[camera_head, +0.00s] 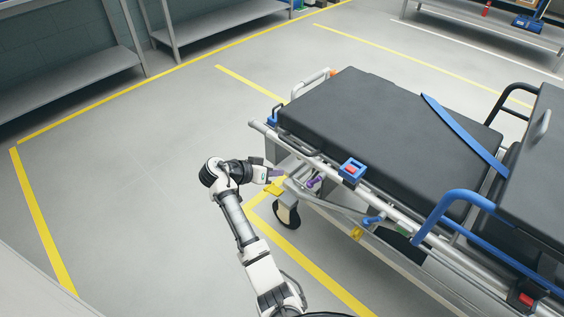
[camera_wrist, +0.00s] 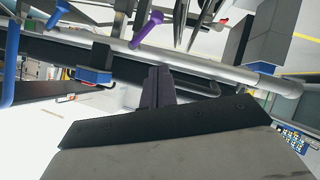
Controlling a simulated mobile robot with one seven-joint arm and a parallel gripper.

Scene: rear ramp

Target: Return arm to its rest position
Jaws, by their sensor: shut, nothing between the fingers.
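My arm reaches up from the bottom of the head view and bends at the elbow toward the stretcher. My gripper (camera_head: 276,172) is at the near corner of the stretcher's foot end, close to its frame. In the wrist view my gripper (camera_wrist: 158,72) shows its dark fingers together, with nothing visible between them. The fingertips point at the stretcher's metal side tube (camera_wrist: 190,70). I cannot tell whether they touch it. A purple lever (camera_head: 314,182) is just right of my gripper; it also shows in the wrist view (camera_wrist: 147,29).
The stretcher (camera_head: 365,115) has a black mattress, a blue strap (camera_head: 465,132) and blue side rails. A yellow pedal (camera_head: 273,188) and a caster wheel (camera_head: 287,214) are below my gripper. Grey shelves (camera_head: 75,80) line the back left. The floor left of my arm is clear.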

